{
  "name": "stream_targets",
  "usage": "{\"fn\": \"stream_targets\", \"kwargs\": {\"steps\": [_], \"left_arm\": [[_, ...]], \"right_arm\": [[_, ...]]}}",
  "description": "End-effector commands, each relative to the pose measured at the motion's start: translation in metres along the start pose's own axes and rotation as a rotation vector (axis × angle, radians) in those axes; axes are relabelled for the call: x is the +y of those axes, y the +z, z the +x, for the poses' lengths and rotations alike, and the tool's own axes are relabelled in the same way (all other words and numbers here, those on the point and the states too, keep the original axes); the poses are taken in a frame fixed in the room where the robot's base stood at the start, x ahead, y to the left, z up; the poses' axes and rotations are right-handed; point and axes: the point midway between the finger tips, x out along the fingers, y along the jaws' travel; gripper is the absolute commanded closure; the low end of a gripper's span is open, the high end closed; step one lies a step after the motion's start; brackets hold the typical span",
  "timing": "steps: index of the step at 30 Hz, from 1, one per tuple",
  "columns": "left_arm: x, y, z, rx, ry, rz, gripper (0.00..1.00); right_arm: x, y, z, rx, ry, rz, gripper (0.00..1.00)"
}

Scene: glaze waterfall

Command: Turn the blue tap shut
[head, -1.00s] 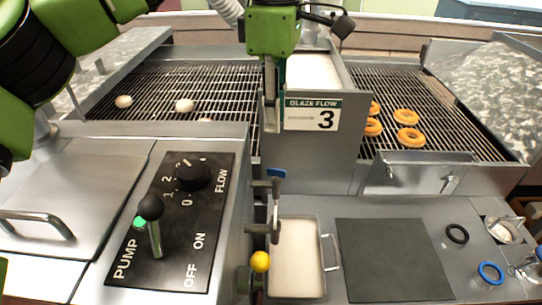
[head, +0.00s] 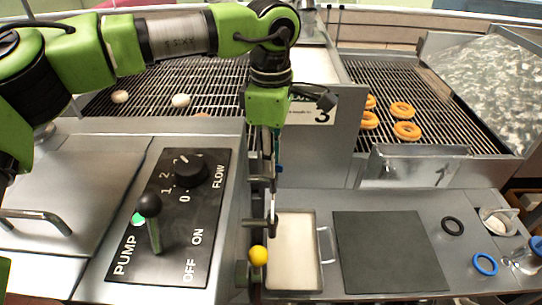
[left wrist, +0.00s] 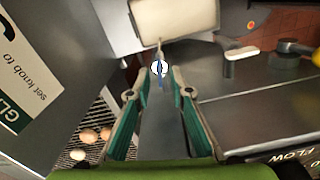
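The blue tap (left wrist: 161,82) shows in the left wrist view as a narrow blue handle by a round white end, between the tips of my left gripper (left wrist: 159,82). The fingers stand apart on either side; I cannot tell whether they touch it. In the head view my left gripper (head: 268,160) points down in front of the grey panel, and only a sliver of the blue handle (head: 280,169) shows beside it. A thin pale strand (head: 272,203) runs below the tap towards the cream-filled tray (head: 318,252). My right gripper is not in view.
A yellow-ended tap (head: 258,256) sits below the blue one. The pump panel (head: 211,240) with its upright lever (head: 153,225) and flow knob (head: 192,171) is to the left. Doughnuts (head: 405,131) lie on the right rack. The dark mat (head: 388,250) is clear.

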Motion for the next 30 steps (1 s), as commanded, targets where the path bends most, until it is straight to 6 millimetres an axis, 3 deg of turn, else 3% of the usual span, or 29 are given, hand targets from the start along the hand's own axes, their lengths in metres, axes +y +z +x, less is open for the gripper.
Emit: {"fn": "stream_targets", "kwargs": {"steps": [1, 3, 17, 30], "left_arm": [[0.0, -0.0001, -0.0001, 0.0, 0.0, 0.0, 0.88], [0.0, -0.0001, -0.0001, 0.0, 0.0, 0.0, 1.0], [0.0002, 0.0002, -0.0001, -0.001, -0.002, 0.046, 1.0], [0.0021, 0.0006, -0.0008, -0.003, 0.0, 0.374, 1.0]], "right_arm": [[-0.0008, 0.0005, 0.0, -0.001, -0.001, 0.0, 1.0], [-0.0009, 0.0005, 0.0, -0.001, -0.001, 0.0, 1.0], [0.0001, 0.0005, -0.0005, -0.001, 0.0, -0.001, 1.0], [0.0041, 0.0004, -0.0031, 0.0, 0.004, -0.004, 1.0]]}}
